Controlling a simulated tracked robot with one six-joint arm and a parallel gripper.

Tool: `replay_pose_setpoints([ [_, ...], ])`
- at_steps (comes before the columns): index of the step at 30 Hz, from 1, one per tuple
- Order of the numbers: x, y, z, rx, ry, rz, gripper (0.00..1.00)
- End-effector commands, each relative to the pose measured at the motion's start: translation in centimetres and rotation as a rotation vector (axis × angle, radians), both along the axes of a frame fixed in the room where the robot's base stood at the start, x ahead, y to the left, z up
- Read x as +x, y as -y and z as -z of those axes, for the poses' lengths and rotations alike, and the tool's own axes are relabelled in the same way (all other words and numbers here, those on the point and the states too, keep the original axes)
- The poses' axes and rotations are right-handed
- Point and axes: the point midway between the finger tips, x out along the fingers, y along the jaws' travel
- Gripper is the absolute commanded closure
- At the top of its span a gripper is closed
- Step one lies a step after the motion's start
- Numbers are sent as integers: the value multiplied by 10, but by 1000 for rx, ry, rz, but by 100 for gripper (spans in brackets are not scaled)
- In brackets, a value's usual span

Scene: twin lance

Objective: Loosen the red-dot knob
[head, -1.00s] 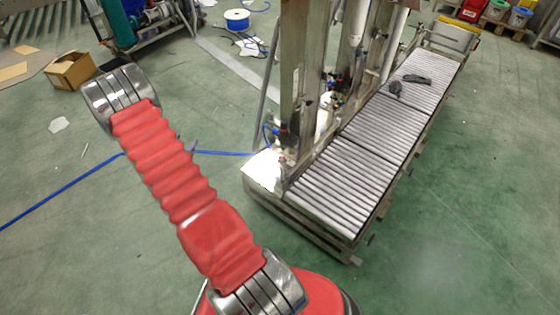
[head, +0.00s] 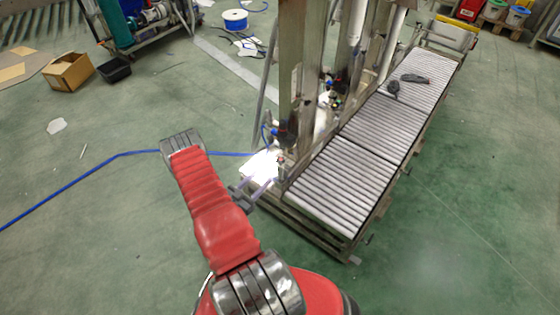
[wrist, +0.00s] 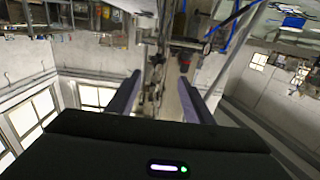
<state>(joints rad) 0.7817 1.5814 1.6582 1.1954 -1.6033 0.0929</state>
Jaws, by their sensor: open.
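The machine frame (head: 300,85) stands upright in the middle of the head view. A small fitting with a reddish spot (head: 281,159) sits low on its post, above the bright plate (head: 260,166). It is too small for me to tell whether it is the red-dot knob. My gripper (head: 268,184) is just left of the post, near the bright plate, fingers toward the frame. In the wrist view my gripper (wrist: 159,76) shows two parted fingers with nothing held between them. Parts of the machine show beyond them, tilted, and I cannot make out the knob there.
A roller conveyor (head: 345,175) runs from the frame to the back right, with a dark tool (head: 414,78) on it. A blue hose (head: 75,182) crosses the floor at left. A cardboard box (head: 68,71) stands farther back. The green floor is otherwise mostly clear.

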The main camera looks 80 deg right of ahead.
Motion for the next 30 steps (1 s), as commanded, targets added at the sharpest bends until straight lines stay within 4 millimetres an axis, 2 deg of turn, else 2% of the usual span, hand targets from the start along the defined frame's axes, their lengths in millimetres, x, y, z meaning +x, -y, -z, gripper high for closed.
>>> replay_pose_setpoints([
  [11, -2, 0, 0, -4, -4, 3, 53],
  [16, -5, 6, 0, -3, -3, 5, 53],
  [23, -15, 28, 0, -4, -2, 6, 53],
  [30, -28, 59, 1, -4, -2, 6, 53],
])
